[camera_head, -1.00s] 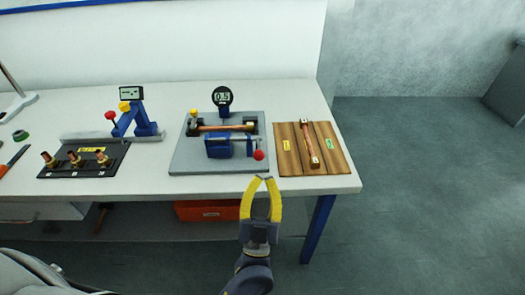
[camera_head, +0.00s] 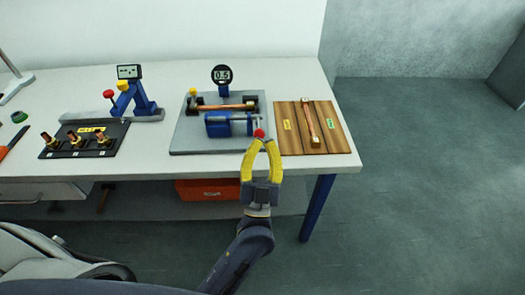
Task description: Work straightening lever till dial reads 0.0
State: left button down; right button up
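The dial (camera_head: 221,75) stands behind the straightening fixture and reads 0.5. The fixture sits on a grey plate (camera_head: 182,140); it has a blue press body (camera_head: 226,125) and a copper-coloured rod (camera_head: 225,107) lying across behind it. The lever's red ball knob (camera_head: 259,133) is at the fixture's front right. My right gripper is not in view.
A wooden board (camera_head: 291,133) with another copper rod (camera_head: 310,120) lies right of the fixture. To the left are a black tray (camera_head: 113,140) with several copper fittings and a blue stand (camera_head: 134,100) with a display. An orange box (camera_head: 207,190) is below the table.

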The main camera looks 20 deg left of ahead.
pick_arm(q)
jog(key=d+x, duration=0.1)
jog(key=x, duration=0.5)
jog(key=f, duration=0.1)
jog(key=a+f, duration=0.1)
jog(key=f, duration=0.1)
jog(key=shift+a+f, duration=0.35)
jog(key=shift+a, duration=0.05)
